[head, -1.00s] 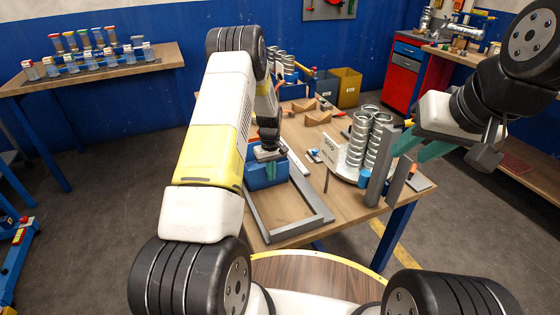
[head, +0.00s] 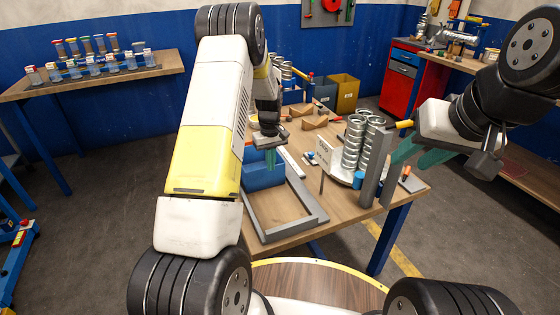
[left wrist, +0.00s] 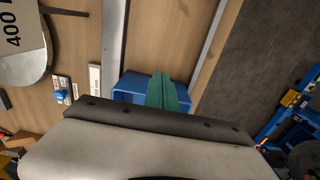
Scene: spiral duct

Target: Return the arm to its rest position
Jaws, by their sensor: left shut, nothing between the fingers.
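My left gripper (head: 270,158) has its teal fingers together and holds nothing. It is over the blue bin (head: 262,181) on the workbench, with its fingertips at or just above the bin's opening; the exact height is hard to tell. In the left wrist view the shut teal fingers (left wrist: 167,92) point across the blue bin (left wrist: 127,90). My left arm hides part of the bench's left side in the head view. My right gripper (head: 420,153) is raised at the right, with its teal fingers apart and nothing visible between them.
A grey frame (head: 268,236) lies at the bench's front. Silver spiral ducts (head: 354,142) stand on a white plate, beside grey upright posts (head: 372,165) close to my right gripper. Wooden cradles (head: 317,123) and open bins (head: 345,94) are farther back.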

